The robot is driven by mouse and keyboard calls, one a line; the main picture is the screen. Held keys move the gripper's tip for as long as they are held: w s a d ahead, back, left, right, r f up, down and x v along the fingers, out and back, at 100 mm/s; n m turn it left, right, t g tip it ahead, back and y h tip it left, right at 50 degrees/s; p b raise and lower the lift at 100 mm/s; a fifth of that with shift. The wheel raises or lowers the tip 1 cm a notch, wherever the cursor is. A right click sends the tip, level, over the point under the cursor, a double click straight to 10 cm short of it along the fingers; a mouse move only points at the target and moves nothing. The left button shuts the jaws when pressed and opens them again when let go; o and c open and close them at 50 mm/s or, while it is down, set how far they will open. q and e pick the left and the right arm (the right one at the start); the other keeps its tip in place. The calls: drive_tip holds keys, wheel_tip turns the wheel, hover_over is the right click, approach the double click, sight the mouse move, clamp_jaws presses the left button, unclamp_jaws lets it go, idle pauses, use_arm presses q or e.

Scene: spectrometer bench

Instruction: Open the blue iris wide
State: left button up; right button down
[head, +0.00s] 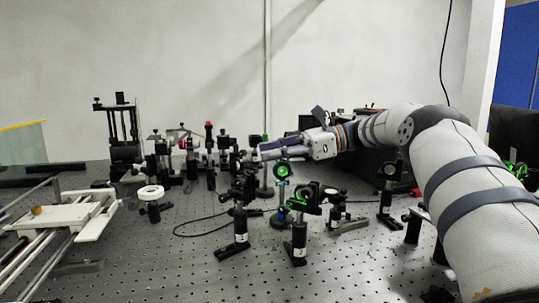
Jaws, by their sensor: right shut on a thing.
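My left gripper is not in view.
Green-ringed mounts (307,193) stand close in front of the iris. A black mount (241,222) is at its front left and another mount (387,190) is to the right. Several optics crowd the back left. A white stage (62,215) lies at the left. The perforated bench (180,270) is clear at front left.

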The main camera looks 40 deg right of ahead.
drive_tip(key=shift+s+d+t+y, duration=0.25)
drive_tip(key=shift+d+t+y, duration=0.3)
drive_tip(key=shift+t+y, duration=0.35)
drive_tip(key=shift+s+d+r+y, duration=0.1)
drive_tip(key=shift+r+y, duration=0.1)
drive_tip(key=shift+y, duration=0.3)
drive_tip(key=c, duration=1.6)
unclamp_jaws()
drive_tip(key=shift+c, duration=0.2)
wheel_tip(320, 180, up, 10)
